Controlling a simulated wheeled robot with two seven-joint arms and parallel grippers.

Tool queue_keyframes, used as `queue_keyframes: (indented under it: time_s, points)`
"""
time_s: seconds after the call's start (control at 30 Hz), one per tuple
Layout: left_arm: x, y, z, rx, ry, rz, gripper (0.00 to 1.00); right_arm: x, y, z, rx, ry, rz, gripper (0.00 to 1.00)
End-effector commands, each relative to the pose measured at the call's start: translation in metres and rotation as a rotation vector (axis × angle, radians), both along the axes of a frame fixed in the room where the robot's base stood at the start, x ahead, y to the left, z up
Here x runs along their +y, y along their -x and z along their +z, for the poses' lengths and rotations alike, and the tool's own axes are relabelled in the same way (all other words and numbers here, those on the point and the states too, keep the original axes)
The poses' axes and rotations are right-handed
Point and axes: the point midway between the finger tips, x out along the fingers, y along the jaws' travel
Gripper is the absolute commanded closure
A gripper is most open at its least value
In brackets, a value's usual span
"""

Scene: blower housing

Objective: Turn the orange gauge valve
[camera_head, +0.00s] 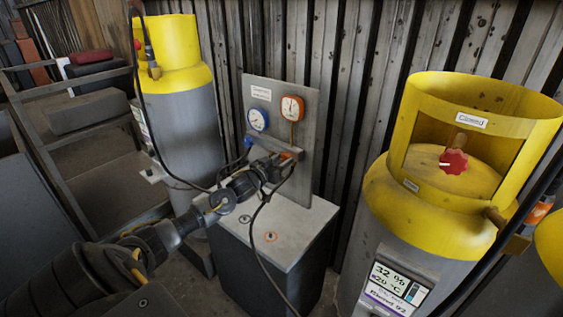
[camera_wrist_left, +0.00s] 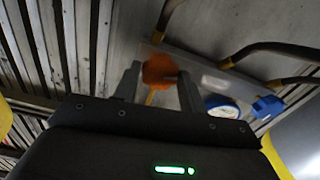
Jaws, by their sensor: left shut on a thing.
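The orange gauge valve (camera_head: 290,154) is a small orange knob low on the grey gauge panel (camera_head: 311,165), below the orange-rimmed gauge (camera_head: 292,108). My left gripper (camera_head: 284,160) reaches in from the left and is at the knob. In the left wrist view the orange valve (camera_wrist_left: 158,70) sits between the two fingers of my left gripper (camera_wrist_left: 157,85), which is shut on it. The fingers and wrist hide part of the knob in the head view. My right gripper is in neither view.
The blue-rimmed gauge (camera_head: 258,119) and blue valve (camera_head: 249,141) are close to the left of my gripper. A black hose (camera_head: 258,222) hangs in front of the grey stand (camera_head: 300,239). Yellow-topped cylinders stand left (camera_head: 192,112) and right (camera_head: 430,215).

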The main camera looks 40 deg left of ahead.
Motion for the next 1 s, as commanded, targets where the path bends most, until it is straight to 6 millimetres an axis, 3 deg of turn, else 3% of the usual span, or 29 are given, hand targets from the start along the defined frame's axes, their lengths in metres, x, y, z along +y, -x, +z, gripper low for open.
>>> queue_keyframes:
  time_s: [0.47,1.0]
  points:
    - [0.0,0.0,-0.001,0.002,-0.112,0.001,0.81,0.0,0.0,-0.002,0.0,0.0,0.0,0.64]
    - [0.001,0.0,-0.002,0.013,-0.599,0.001,0.81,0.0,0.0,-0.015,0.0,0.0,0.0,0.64]
